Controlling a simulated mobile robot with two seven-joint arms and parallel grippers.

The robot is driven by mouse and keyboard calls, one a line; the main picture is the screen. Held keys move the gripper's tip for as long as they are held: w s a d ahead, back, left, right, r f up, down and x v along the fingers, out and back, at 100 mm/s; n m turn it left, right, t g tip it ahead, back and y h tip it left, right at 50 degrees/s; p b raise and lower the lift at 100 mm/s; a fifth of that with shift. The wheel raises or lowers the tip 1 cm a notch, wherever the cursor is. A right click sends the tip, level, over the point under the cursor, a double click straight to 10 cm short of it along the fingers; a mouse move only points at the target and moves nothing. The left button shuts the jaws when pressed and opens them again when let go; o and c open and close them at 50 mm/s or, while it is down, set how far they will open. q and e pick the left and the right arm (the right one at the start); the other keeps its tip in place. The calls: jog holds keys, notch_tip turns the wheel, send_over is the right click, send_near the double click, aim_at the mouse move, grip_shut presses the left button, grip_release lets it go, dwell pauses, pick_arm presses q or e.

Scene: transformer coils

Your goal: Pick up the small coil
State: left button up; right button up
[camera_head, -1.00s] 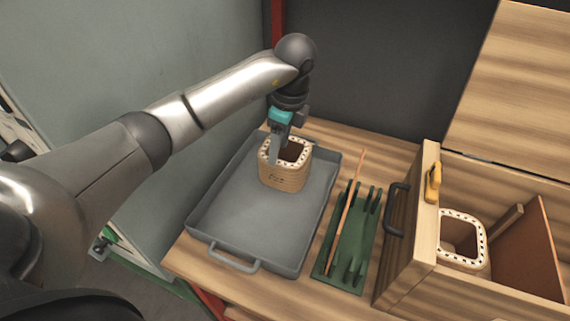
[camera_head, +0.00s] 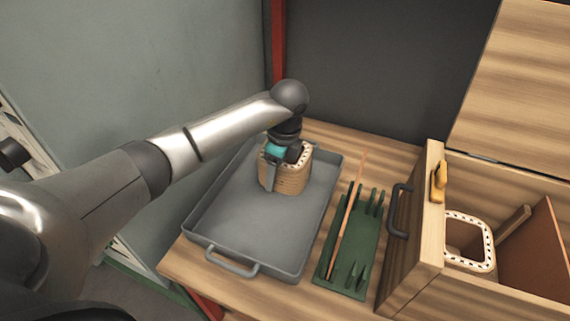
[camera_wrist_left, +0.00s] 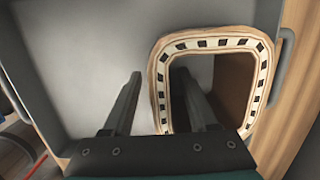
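A tan, wood-coloured coil (camera_head: 294,180) with a pale, dark-notched rim stands upright near the far end of the grey tray (camera_head: 309,247). My left gripper (camera_head: 270,180) is down at its left side and hides part of its rim. In the left wrist view, the coil's rim (camera_wrist_left: 257,75) surrounds a dark opening. The left gripper (camera_wrist_left: 158,76) has its fingers apart, one outside the coil and one over or in the opening, with the left wall between them. A gap shows beside the outer finger. My right gripper is not in view.
A second rimmed coil (camera_head: 488,240) stands in the wooden box (camera_head: 412,238) at right, beside a brown panel (camera_head: 538,245). A green rack (camera_head: 338,277) with a thin orange-brown rod (camera_head: 346,217) lies between tray and box. The tray's near part is empty.

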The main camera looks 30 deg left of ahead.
pick_arm(q)
grip_shut()
jog(key=shift+r, duration=0.1)
dwell(1.1)
